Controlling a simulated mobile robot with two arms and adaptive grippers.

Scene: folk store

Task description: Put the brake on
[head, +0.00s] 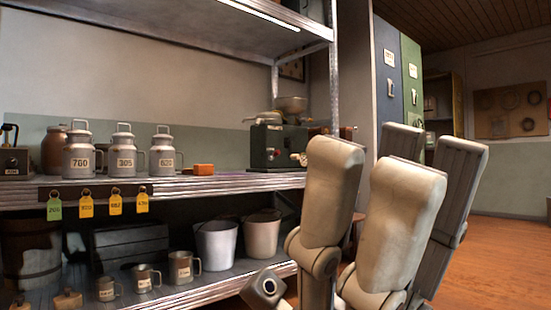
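No part marked as a brake can be made out. A dark green machine (278,146) with a pan on top and a pale knob and red parts on its right side stands at the right end of the upper shelf. A small dark box with an upright lever (12,152) stands at that shelf's far left. My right gripper (398,158) is in front at the lower right, its beige and grey fingers pointing up and spread apart, with nothing seen between them. It is nearer to me than the shelf and hides what lies behind it. My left gripper is not in view.
Grey cans (123,155) and an orange block (203,169) stand on the upper shelf (225,185). Colored tags (87,205) hang from its edge. Buckets (216,243) and mugs (181,267) fill the lower shelf. Lockers (390,85) stand behind. Wooden floor (505,260) is clear at right.

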